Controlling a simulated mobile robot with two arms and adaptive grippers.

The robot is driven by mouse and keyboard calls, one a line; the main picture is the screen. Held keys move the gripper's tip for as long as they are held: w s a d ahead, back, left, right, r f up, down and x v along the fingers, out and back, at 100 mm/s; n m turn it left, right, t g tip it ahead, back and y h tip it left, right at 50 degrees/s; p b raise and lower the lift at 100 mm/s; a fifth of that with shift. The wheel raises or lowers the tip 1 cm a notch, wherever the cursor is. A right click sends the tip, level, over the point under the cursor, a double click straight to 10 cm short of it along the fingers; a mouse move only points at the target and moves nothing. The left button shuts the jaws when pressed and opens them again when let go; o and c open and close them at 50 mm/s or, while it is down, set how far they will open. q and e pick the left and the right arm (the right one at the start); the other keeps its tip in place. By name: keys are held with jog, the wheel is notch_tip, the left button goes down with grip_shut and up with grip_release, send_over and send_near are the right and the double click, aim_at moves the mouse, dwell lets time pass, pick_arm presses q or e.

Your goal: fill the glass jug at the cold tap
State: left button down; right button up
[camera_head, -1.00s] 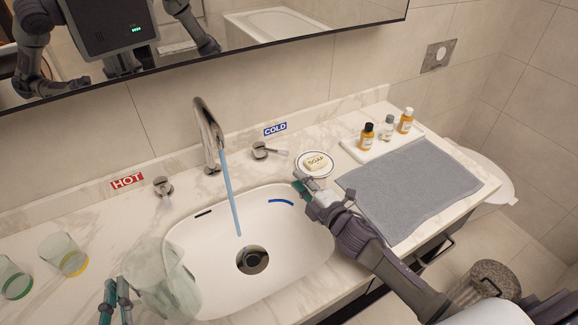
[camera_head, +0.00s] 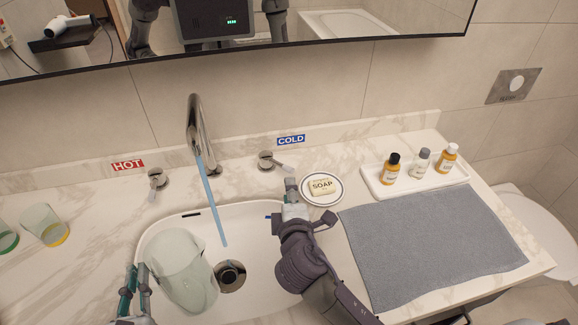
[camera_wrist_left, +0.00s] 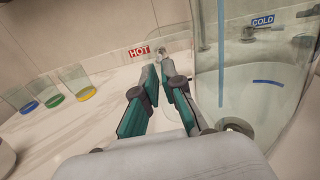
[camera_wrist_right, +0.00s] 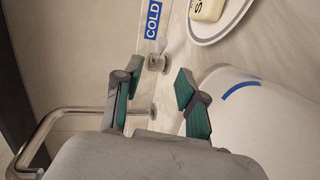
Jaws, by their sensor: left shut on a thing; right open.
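The clear glass jug (camera_head: 183,270) is over the left part of the sink basin, left of the water stream. My left gripper (camera_head: 138,280) is shut on the jug at its left side; the jug also shows in the left wrist view (camera_wrist_left: 285,95). Water (camera_head: 211,205) runs from the spout (camera_head: 196,125) into the basin, beside the jug. The cold tap handle (camera_head: 270,162) is on the counter below the COLD label (camera_head: 291,140). My right gripper (camera_head: 291,190) is open and empty, just in front of the cold handle, which shows beyond its fingers in the right wrist view (camera_wrist_right: 157,62).
The hot tap handle (camera_head: 157,178) stands left of the spout. A soap dish (camera_head: 335,198) sits close right of my right gripper. A grey towel (camera_head: 430,240) and a tray of bottles (camera_head: 375,187) lie further right. Glasses (camera_head: 46,226) stand at the left.

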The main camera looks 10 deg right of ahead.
aim_at(286, 170)
jog(key=x, duration=1.1)
jog(key=shift+w, duration=0.25)
grip_shut()
